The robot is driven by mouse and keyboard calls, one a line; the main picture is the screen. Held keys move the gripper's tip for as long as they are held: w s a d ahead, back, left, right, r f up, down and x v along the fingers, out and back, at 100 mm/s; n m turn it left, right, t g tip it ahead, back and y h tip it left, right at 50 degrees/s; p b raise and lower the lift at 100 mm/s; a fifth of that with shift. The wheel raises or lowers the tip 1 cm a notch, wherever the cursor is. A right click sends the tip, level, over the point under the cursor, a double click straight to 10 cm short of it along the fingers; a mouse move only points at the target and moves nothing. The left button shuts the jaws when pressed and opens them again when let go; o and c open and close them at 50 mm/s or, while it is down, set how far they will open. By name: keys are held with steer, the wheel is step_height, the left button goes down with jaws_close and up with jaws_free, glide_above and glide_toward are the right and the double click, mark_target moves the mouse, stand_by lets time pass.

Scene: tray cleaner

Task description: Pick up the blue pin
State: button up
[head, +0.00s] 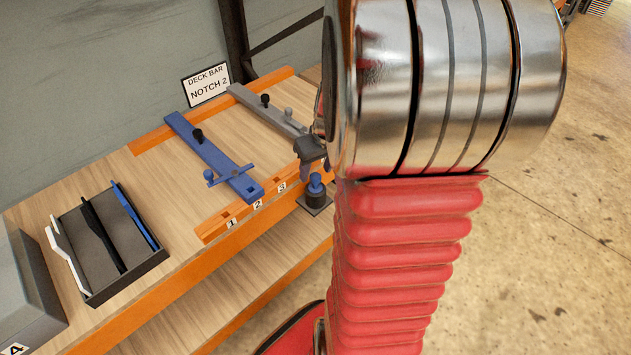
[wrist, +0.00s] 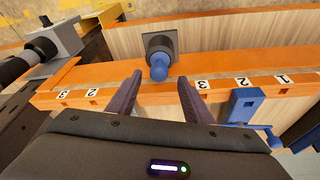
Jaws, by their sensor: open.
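The blue pin (head: 315,183) has a rounded head and stands upright in a small dark square holder (head: 316,201) at the right end of the orange front rail. In the wrist view the pin (wrist: 159,70) shows between and just beyond my fingertips, with its holder (wrist: 172,43) behind it. My gripper (head: 312,164) is open and empty, just above the pin in the head view. In the wrist view its two dark fingers (wrist: 159,80) are apart, one on each side of the pin's head. Whether either finger touches the pin cannot be told.
A blue bar (head: 205,150) with a cross handle and a grey bar (head: 262,108) lie on the wooden deck. The orange rail (head: 215,226) has numbered notches. A dark tray (head: 150,262) holds white, black and blue tools. A sign (head: 207,85) reads "DECK BAR NOTCH 2".

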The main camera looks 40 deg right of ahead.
mark_target(316, 176)
steer(key=shift+s+x, duration=0.2)
steer(key=shift+x, duration=2.4)
steer(key=shift+c, duration=0.4)
jaws_close()
steer(key=shift+r, duration=0.1)
step_height(316, 176, up, 10)
steer(key=shift+f, duration=0.1)
